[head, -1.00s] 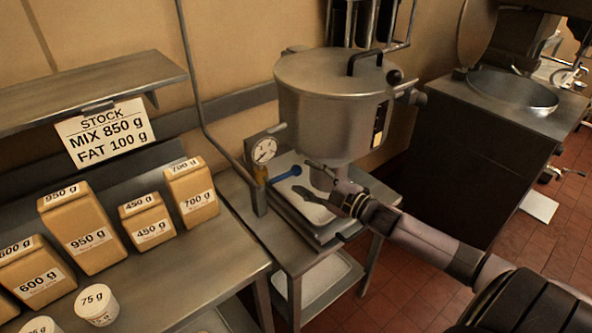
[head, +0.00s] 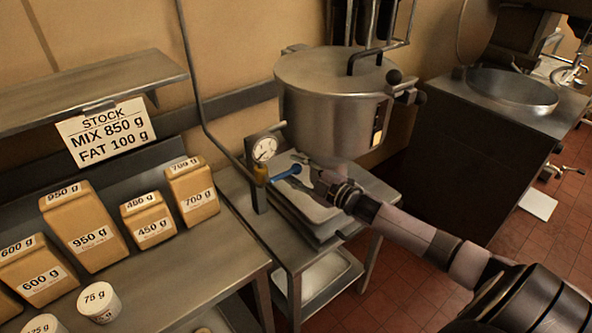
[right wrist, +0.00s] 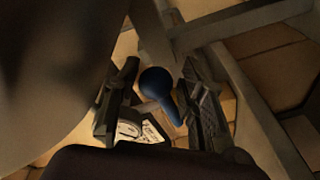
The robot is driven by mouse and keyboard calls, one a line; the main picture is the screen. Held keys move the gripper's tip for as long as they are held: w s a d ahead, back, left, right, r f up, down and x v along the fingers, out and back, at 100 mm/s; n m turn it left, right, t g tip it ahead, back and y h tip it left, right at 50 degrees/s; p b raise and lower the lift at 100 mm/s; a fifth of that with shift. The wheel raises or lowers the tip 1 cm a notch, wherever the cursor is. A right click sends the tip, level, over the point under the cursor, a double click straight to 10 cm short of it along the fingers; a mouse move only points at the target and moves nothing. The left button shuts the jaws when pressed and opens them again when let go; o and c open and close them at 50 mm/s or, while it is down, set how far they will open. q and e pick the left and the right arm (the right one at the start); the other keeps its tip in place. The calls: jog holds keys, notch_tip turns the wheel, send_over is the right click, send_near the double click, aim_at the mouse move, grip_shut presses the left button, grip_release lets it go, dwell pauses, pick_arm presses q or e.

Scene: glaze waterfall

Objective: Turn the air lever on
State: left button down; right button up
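The blue air lever (head: 284,173) sticks out to the right from a brass fitting below a round white gauge (head: 264,149), beside the steel kettle (head: 330,105). My right gripper (head: 308,174) is at the free end of the lever, under the kettle. In the right wrist view the lever's round blue knob (right wrist: 157,82) lies between the two open fingers of the gripper (right wrist: 152,100), with a gap visible on either side. My left gripper is out of view.
The kettle hangs close above my right gripper. A tray (head: 305,207) lies on the small stand beneath it. Several labelled bags, such as the 950 g one (head: 85,225), stand on the left counter. A grey pipe (head: 200,100) runs down behind the gauge.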

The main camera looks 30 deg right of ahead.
jog(key=c, duration=0.8)
jog(key=shift+r, duration=0.1)
grip_shut()
